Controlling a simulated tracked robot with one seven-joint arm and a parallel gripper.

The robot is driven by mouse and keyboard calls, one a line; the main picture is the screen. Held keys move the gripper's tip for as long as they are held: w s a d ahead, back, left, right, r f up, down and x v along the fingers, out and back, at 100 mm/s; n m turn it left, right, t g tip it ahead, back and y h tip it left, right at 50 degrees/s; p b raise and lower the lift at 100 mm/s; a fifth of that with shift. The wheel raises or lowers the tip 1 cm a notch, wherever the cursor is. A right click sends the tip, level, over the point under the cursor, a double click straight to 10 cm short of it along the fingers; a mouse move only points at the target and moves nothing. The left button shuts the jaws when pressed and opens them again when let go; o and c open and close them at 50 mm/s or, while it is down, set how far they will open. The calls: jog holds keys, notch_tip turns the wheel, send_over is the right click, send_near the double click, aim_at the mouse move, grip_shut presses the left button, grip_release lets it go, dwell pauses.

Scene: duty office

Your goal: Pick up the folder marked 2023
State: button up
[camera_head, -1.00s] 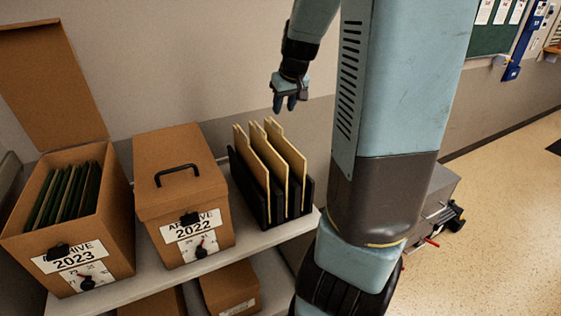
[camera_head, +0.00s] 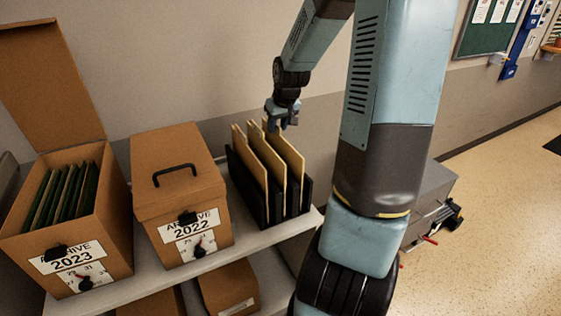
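Several tan folders (camera_head: 268,160) stand upright in a black rack (camera_head: 247,193) on the shelf; no year is readable on them. An open cardboard box labelled ARCHIVE 2023 (camera_head: 116,235) stands at the left and holds several dark green folders (camera_head: 62,195), also with no readable marking. My gripper (camera_head: 281,122) points down at the top of the tan folders, close to their upper edges. Its fingers look apart, with nothing seen between them. Whether it touches a folder cannot be told.
A closed cardboard box labelled ARCHIVE 2022 (camera_head: 180,155), with a black handle, stands between the open box and the rack. More boxes (camera_head: 230,288) sit on a lower shelf. A grey cabinet (camera_head: 432,195) stands behind my arm. The floor (camera_head: 500,240) at the right is clear.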

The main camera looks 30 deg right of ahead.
aim_at(277, 131)
jog(key=shift+x, duration=1.5)
grip_shut()
